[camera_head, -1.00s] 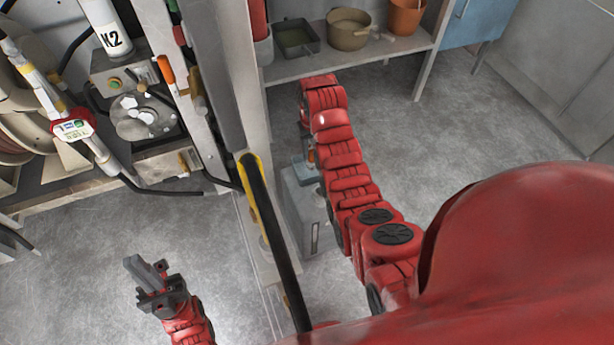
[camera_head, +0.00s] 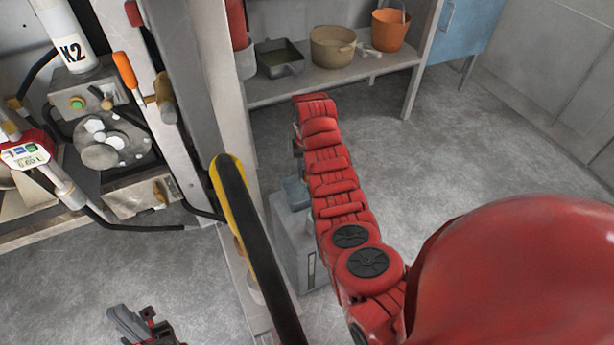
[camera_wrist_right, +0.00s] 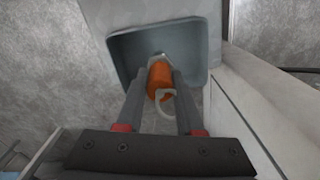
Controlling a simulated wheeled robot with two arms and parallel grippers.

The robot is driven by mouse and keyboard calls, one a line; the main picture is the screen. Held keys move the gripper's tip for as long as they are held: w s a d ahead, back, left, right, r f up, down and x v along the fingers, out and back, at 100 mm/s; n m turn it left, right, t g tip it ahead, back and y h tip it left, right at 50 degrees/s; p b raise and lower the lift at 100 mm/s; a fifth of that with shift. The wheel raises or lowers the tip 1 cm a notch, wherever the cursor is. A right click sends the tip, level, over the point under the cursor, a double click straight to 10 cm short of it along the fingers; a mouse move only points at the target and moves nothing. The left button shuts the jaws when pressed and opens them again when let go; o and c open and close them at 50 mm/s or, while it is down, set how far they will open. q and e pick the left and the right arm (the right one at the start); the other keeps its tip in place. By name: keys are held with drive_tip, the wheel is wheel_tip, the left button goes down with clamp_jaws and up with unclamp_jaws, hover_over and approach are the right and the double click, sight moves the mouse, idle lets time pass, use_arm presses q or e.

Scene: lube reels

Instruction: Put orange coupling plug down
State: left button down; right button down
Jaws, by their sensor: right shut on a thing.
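In the right wrist view, my right gripper (camera_wrist_right: 160,85) is shut on the orange coupling plug (camera_wrist_right: 160,79), which has a pale ring or hook at its near side. The plug is over a grey-blue shallow tray (camera_wrist_right: 122,48); I cannot tell whether it touches the tray's floor. The tray also shows in the head view (camera_head: 294,192), on top of a grey box beside my right arm. My right gripper and the plug are hidden there. My left gripper (camera_head: 132,322) is at the bottom left of the head view, cut by the frame edge; its jaw gap is unclear.
A grey post and a black hose with a yellow part (camera_head: 235,190) stand left of my right arm. A shelf (camera_head: 340,83) behind holds a pan, a pot and an orange bucket (camera_head: 390,30). A bench with reel equipment is at left. The floor at right is open.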

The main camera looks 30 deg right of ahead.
drive_tip(key=shift+f, duration=0.95)
drive_tip(key=shift+r, duration=0.1)
drive_tip(key=c, duration=0.5)
unclamp_jaws()
drive_tip(key=shift+c, duration=0.2)
